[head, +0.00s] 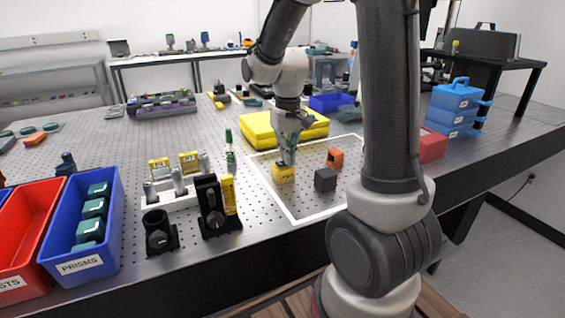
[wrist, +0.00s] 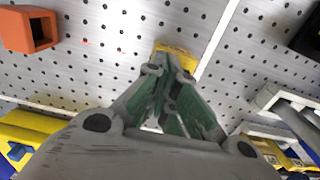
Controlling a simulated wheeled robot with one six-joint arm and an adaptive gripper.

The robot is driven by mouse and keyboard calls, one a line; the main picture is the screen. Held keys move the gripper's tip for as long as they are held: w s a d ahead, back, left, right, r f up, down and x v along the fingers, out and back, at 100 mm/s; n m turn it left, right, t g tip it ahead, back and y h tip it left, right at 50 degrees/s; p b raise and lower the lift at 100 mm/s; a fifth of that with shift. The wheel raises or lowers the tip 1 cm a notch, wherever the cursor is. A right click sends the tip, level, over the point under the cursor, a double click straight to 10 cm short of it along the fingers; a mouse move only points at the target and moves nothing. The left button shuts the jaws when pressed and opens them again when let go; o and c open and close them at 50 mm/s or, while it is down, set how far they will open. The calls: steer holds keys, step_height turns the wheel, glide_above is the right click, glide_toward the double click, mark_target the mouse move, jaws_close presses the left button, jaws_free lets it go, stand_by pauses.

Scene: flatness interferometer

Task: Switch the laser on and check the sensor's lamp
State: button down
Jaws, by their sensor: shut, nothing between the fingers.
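My gripper (head: 287,160) is shut and empty, pointing down inside a white outline on the perforated table. Its fingertips are at or just above a small yellow labelled block (head: 284,175); I cannot tell whether they touch. In the wrist view the closed green-padded fingers (wrist: 170,75) partly cover this yellow block (wrist: 177,53). An orange hollow block (head: 335,157) and a dark grey block (head: 325,180) stand to the right of it. Small red marks (wrist: 85,43) show on the table in the wrist view. I cannot tell which part is the laser or the sensor, and no lit lamp is discernible.
Black mounts (head: 212,208) and a white fixture with metal cylinders stand left of the outline. A blue PRISMS bin (head: 105,250) and a red bin (head: 25,230) are at the left front. A yellow case (head: 262,130) lies behind my gripper. Blue stacked boxes (head: 452,108) stand right.

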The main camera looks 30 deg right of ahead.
steer(key=shift+r, duration=3.5)
steer(key=shift+s+f, duration=0.15)
steer(key=shift+s, duration=0.05)
steer(key=s+r+t, duration=0.2)
steer(key=s+r, duration=0.1)
steer(key=s, duration=0.6)
steer(key=s+r+t, duration=0.2)
steer(key=s+r, duration=0.1)
steer(key=s, duration=0.6)
steer(key=shift+s+d+r+n, duration=0.2)
steer(key=shift+s+d+n, duration=0.05)
steer(key=shift+d+n, duration=0.05)
